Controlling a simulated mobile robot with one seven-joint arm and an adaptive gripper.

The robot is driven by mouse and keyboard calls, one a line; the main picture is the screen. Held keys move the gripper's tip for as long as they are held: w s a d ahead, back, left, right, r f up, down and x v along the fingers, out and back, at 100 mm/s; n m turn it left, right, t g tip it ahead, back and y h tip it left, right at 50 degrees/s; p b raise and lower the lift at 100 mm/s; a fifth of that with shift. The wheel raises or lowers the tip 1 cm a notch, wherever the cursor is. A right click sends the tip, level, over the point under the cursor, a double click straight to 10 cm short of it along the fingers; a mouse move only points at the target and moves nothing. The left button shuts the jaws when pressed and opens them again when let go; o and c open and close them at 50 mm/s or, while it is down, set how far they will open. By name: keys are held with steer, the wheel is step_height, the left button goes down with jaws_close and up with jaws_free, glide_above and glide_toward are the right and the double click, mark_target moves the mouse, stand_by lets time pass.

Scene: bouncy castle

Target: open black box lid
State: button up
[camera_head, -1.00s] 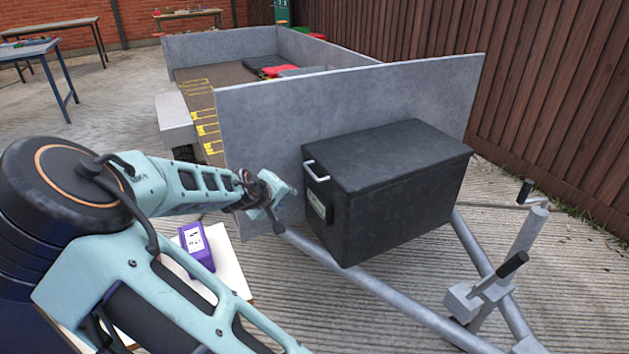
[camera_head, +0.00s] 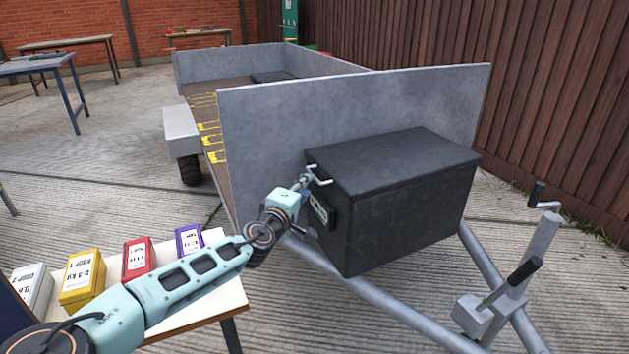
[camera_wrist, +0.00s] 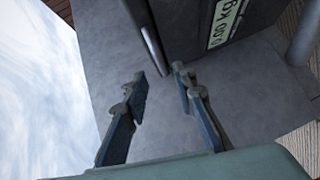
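The black box (camera_head: 405,215) sits on the trailer's drawbar against the grey front panel. Its lid (camera_head: 395,160) is shut. A pale metal handle (camera_head: 319,174) is on the box's left end, near the lid's edge, above a number plate (camera_head: 319,210). My gripper (camera_head: 304,181) is right by this handle; in the head view I cannot tell whether they touch. In the wrist view my gripper (camera_wrist: 160,80) is open, its two fingers apart with nothing between them. The handle (camera_wrist: 152,50) shows just beyond the fingertips, and the number plate (camera_wrist: 226,22) to its right.
The grey trailer panel (camera_head: 260,130) stands close behind my gripper. A table (camera_head: 205,305) at lower left, below my arm, holds white, yellow (camera_head: 82,280), red (camera_head: 138,258) and purple boxes. A jockey stand with crank handles (camera_head: 510,285) is at right.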

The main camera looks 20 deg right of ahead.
steer(key=b+x, duration=0.1)
steer(key=x, duration=0.6)
steer(key=shift+w+d, duration=0.25)
steer(key=shift+d, duration=0.05)
steer(key=shift+c, duration=0.2)
jaws_close()
